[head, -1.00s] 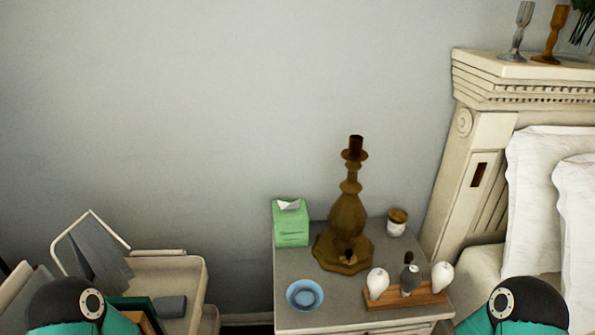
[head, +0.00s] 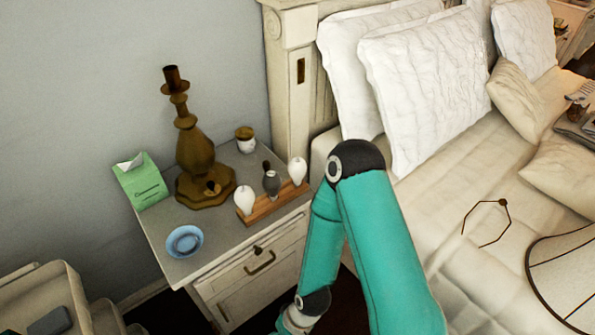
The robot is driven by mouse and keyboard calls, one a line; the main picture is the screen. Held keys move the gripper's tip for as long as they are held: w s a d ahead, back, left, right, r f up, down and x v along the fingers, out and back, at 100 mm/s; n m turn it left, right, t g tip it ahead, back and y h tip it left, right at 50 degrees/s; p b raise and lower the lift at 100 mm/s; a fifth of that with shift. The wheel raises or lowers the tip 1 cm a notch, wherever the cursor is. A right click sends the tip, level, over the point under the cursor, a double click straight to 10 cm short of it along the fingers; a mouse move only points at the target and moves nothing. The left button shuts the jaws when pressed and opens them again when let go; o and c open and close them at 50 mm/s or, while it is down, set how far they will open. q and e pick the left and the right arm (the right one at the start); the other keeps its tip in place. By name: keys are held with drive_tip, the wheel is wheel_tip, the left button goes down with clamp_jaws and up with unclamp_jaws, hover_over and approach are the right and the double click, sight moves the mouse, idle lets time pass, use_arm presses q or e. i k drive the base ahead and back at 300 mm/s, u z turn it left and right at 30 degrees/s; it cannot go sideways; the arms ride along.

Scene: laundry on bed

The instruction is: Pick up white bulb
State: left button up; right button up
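Two white bulbs stand upright in a wooden holder (head: 262,216) on the nightstand (head: 180,266). One white bulb (head: 244,200) is at the holder's left end and the other white bulb (head: 297,171) is at its right end. A dark grey bulb (head: 271,184) stands between them. My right arm reaches down in front of the nightstand, right of the holder. Its wrist is cut off by the bottom edge, and neither gripper's fingers are visible.
A brown lamp base (head: 195,155), green tissue box (head: 141,182), blue bowl (head: 184,242) and small lidded jar (head: 245,139) share the nightstand. The bed (head: 420,215) with white pillows (head: 425,85) is at right. A lampshade (head: 565,275) lies on it.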

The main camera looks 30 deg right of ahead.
sight(296, 165)
drive_tip(key=z, duration=0.1)
drive_tip(key=k, duration=1)
drive_tip(key=z, duration=1.1)
drive_tip(key=i, duration=1.95)
drive_tip(key=u, duration=1.8)
